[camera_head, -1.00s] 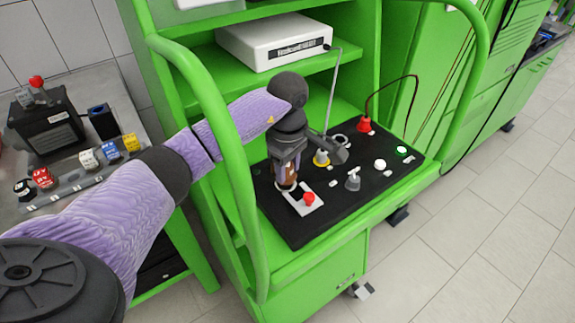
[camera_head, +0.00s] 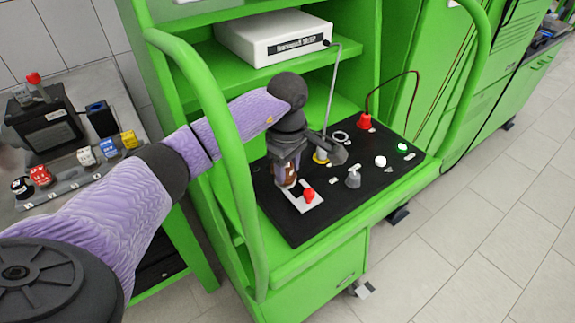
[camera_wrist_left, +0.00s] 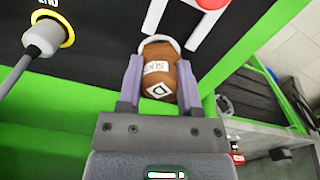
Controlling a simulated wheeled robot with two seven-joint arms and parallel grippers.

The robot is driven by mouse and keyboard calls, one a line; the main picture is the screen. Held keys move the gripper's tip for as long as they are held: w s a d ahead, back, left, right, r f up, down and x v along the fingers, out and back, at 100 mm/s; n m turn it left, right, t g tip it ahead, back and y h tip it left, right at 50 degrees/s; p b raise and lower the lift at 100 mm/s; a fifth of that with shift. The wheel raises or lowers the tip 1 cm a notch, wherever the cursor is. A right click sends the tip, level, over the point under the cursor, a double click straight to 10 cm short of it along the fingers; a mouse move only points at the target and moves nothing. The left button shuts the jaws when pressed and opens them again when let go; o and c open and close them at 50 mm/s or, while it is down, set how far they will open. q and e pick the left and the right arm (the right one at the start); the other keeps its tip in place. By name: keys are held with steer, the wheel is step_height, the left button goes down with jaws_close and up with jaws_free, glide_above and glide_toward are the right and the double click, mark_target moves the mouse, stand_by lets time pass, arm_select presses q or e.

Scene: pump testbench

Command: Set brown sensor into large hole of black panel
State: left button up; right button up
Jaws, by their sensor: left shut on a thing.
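The brown sensor (camera_wrist_left: 159,77) is between the two purple fingers of my left gripper (camera_wrist_left: 160,80) in the left wrist view, with a white label on its side. In the head view the left gripper (camera_head: 287,172) points down over the left part of the black panel (camera_head: 300,232), shut on the brown sensor (camera_head: 285,175). The sensor's lower end is at a white ring on the panel (camera_wrist_left: 165,42); whether it sits inside the hole is hard to tell. My right gripper is not in view.
Beside the sensor is a red knob on a white plate (camera_head: 316,203). A green frame bar (camera_head: 222,130) stands close to my left arm.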

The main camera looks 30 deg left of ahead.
arm_select(q)
steer(key=shift+f+b, duration=0.45)
steer(key=shift+f, duration=0.15)
steer(key=o, duration=1.3)
steer(key=shift+r+p, duration=3.05)
steer(key=shift+r, duration=1.05)
steer(key=shift+f, duration=0.15)
